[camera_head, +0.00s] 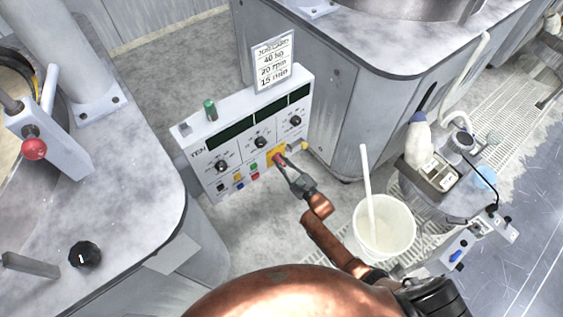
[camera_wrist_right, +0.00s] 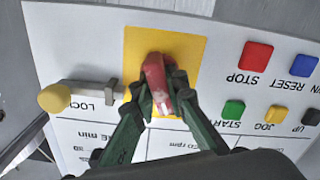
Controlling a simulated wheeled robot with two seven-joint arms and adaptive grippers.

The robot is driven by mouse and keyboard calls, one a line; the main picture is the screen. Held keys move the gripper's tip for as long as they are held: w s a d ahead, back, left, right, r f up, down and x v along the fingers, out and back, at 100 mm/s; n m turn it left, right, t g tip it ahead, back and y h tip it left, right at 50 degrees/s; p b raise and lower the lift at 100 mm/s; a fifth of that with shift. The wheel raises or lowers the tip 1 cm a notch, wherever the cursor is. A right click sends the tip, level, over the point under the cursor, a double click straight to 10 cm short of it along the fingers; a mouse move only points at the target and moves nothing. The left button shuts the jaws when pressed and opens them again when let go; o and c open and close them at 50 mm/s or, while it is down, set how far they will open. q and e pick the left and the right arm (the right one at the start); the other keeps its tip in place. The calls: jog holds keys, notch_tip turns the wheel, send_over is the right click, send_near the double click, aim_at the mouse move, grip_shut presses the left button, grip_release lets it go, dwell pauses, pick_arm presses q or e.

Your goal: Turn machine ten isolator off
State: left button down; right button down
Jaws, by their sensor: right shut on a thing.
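The control panel marked TEN (camera_head: 205,165) stands between two machines in the head view. Its isolator is a red handle (camera_wrist_right: 156,78) on a yellow plate (camera_wrist_right: 190,52), which shows in the head view near the panel's lower right (camera_head: 272,152). My right gripper (camera_wrist_right: 162,104) is shut on the red handle, with a finger on each side of it; it also shows in the head view (camera_head: 284,163). In the wrist view the panel's writing is upside down and the handle runs nearly up and down, slightly tilted. My left gripper is out of view.
A lever with a yellow knob (camera_wrist_right: 54,97), by the word LOCK, sits beside the yellow plate. The red STOP button (camera_wrist_right: 255,56) and green START button (camera_wrist_right: 233,110) are on the other side. A white bucket with a stick (camera_head: 383,228) stands right of my right arm.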

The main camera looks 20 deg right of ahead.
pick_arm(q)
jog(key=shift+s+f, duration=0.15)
pick_arm(e)
jog(key=shift+f+n, duration=0.1)
jog(key=shift+n, duration=2.1)
jog(key=c, duration=1.9)
grip_release()
jog(key=shift+c, duration=0.2)
jog(key=v, duration=1.2)
